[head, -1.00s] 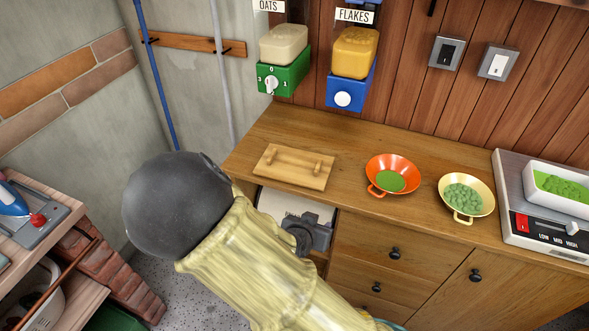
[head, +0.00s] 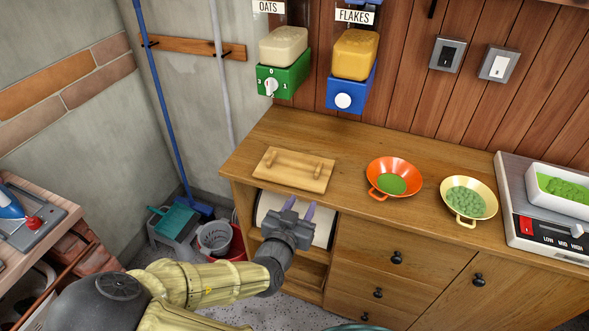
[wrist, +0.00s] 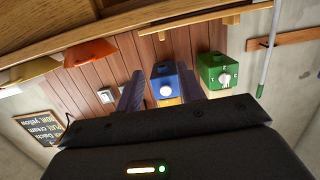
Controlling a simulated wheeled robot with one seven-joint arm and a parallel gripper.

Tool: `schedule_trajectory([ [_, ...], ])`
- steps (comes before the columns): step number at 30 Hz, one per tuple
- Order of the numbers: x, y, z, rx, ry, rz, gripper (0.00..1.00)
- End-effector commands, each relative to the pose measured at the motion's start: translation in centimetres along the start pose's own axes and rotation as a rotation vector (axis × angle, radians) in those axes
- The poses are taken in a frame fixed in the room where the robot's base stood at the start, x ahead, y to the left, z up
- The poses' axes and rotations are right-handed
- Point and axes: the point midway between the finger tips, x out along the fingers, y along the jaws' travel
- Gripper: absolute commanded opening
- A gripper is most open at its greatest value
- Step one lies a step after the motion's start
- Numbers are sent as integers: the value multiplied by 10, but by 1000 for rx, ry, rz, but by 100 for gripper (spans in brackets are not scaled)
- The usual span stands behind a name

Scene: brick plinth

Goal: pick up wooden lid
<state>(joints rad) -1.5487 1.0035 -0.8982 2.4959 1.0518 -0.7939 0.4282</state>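The wooden lid (head: 293,170) is a flat light-brown board with two raised pegs on top. It lies on the left end of the wooden counter (head: 335,140) in the head view. In the wrist view, which is upside down, a light wood strip at the top looks like its edge (wrist: 185,22). My gripper (head: 298,208) is in front of the counter, nearer and lower than the lid, apart from it. Its two purple fingers are spread with nothing between them; they also show apart in the wrist view (wrist: 160,75).
An orange pan (head: 393,178) and a cream pan (head: 468,198) stand right of the lid. A scale (head: 535,215) is farther right. Green (head: 284,75) and blue (head: 351,88) dispensers hang behind. Below the counter top is an open shelf with a white item (head: 265,208).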

Motion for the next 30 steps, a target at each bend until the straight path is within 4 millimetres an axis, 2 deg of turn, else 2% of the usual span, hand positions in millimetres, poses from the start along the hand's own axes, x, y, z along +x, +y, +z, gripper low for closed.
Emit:
schedule_trajectory([
  [16,93,0,0,0,0,3,38],
  [20,102,0,0,0,-1,2,38],
  [30,105,-1,1,0,-1,0,38],
])
